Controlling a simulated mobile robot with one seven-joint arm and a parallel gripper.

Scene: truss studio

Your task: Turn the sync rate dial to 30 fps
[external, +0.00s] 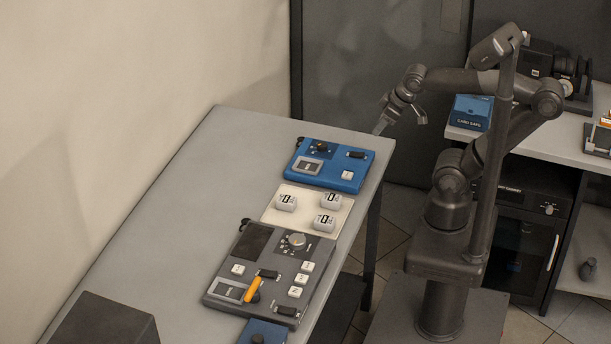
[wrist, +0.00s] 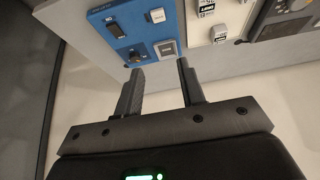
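A blue control box (external: 328,166) lies at the far end of the grey table. On it are a small dark dial with an orange mark (external: 320,147), a display window, a black switch and a white button. The box also shows at the top of the wrist view (wrist: 181,16), with its dial (wrist: 135,57) just beyond my fingertips. The labels are too small to tell which is the sync rate dial. My gripper (external: 381,126) is open and empty, above the table's far right corner; it also shows in the wrist view (wrist: 160,72).
A cream mat (external: 269,215) with three white blocks lies between the blue box and the grey panel. A dark box (external: 105,325) stands at the table's near left. The table's left side is clear. A side bench (external: 560,140) with a blue case is behind my arm.

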